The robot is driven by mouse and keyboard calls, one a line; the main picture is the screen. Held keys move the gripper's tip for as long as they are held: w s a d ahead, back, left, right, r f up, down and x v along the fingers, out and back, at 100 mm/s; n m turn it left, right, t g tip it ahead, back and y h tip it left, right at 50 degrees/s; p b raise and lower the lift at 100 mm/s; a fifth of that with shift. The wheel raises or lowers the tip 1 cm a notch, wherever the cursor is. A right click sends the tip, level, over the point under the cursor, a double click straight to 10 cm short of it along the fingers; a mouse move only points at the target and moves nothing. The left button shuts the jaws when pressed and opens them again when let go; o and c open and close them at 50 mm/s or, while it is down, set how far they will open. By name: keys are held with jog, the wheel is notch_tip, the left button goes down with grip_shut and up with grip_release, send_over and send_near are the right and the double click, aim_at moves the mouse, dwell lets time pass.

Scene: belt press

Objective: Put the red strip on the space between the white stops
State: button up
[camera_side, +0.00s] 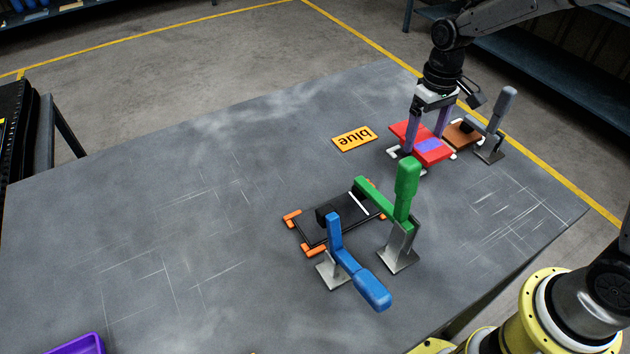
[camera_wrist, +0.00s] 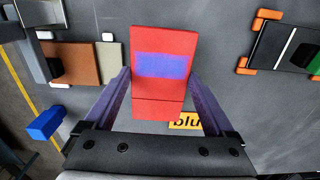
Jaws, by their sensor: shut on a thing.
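My gripper (camera_side: 427,128) is shut on the red strip (camera_side: 434,154), with one purple finger at each long side. The strip has a blue-violet patch in its middle and also shows between the fingers in the wrist view (camera_wrist: 160,40). In the side view it overlaps the white stops (camera_side: 394,151); its height above them is hard to tell. In the wrist view several white stops (camera_wrist: 108,37) sit around a brown and tan board (camera_wrist: 112,66), to the left of the strip. In the side view the strip hides part of this board (camera_side: 462,136).
A grey clamp with a slate-blue handle (camera_side: 508,101) stands beside the brown board. Nearer the camera is a black board with orange stops (camera_side: 313,250), with green (camera_side: 407,185) and blue (camera_side: 372,290) lever clamps. An orange "blue" sign (camera_side: 353,138) lies left of the strip.

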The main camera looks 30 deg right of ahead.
jog(key=shift+m, duration=0.8)
jog(key=w+a+r, duration=0.1)
jog(key=w, duration=0.1)
jog(key=w+a+r, duration=0.1)
jog(key=a+r, duration=0.1)
jog(key=shift+w+r, duration=0.25)
jog(key=shift+w, duration=0.15)
jog(key=w+a+r, duration=0.3)
jog(key=w+a, duration=0.1)
jog(key=a, duration=0.6)
jog(key=n, duration=0.2)
send_over(317, 175)
notch_tip(317, 175, down, 5)
jog(key=shift+f, duration=2.85)
jog(key=shift+f, duration=0.1)
jog(key=o, duration=1.4)
jog(key=shift+c, duration=0.2)
notch_tip(317, 175, up, 12)
